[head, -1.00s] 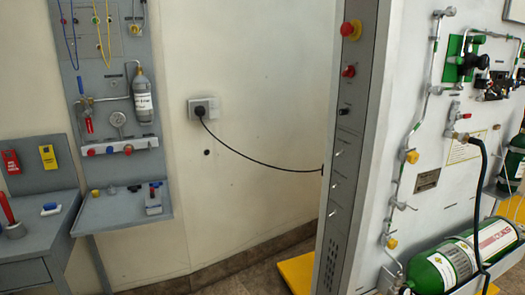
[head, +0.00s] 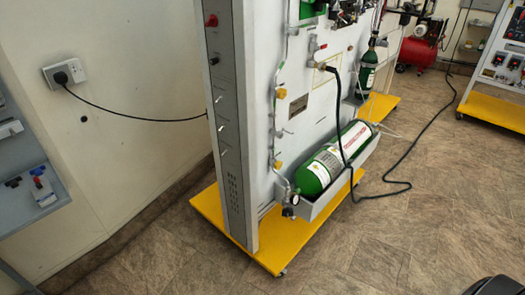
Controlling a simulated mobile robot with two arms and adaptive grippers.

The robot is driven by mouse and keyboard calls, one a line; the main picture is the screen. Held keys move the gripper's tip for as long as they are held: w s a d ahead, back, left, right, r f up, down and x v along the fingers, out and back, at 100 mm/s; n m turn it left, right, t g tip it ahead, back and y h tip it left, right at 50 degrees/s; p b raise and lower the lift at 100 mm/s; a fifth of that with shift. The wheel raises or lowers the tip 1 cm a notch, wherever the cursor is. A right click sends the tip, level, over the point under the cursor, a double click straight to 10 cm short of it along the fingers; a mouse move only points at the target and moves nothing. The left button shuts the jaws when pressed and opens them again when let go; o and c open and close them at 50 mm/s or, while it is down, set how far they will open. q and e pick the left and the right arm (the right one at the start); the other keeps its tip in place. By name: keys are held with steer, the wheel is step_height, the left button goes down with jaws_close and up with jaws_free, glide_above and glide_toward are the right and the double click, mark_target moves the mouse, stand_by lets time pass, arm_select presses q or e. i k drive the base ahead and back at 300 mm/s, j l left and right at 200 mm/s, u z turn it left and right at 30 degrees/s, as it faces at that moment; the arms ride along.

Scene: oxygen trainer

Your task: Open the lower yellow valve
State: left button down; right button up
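The lower yellow valve (head: 278,165) is a small yellow block on the thin pipe that runs down the left side of the trainer's white panel. The upper yellow valve (head: 282,93) sits above it on the same pipe. A small pale lever or fitting shows on the pipe between them. At this size I cannot tell the lower valve's handle position. Neither of my grippers is in the head view.
A green cylinder (head: 325,172) lies in a grey tray beside the lower valve. The trainer stands on a yellow base (head: 220,222). A black hose (head: 390,193) trails over the floor. Open floor (head: 400,245) lies in front; a wall socket (head: 63,75) is at left.

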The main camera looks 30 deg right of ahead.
mark_target(278, 165)
steer(key=l+u, duration=0.15)
steer(key=u, duration=0.25)
steer(key=l+u, duration=0.1)
steer(key=u, duration=0.35)
steer(key=l+u, duration=0.15)
steer(key=u, duration=0.25)
steer(key=l+u, duration=0.15)
steer(key=u, duration=0.25)
steer(key=k+l+u, duration=0.45)
steer(key=l, duration=0.3)
steer(key=k+l+u, duration=0.9)
steer(key=k, duration=0.3)
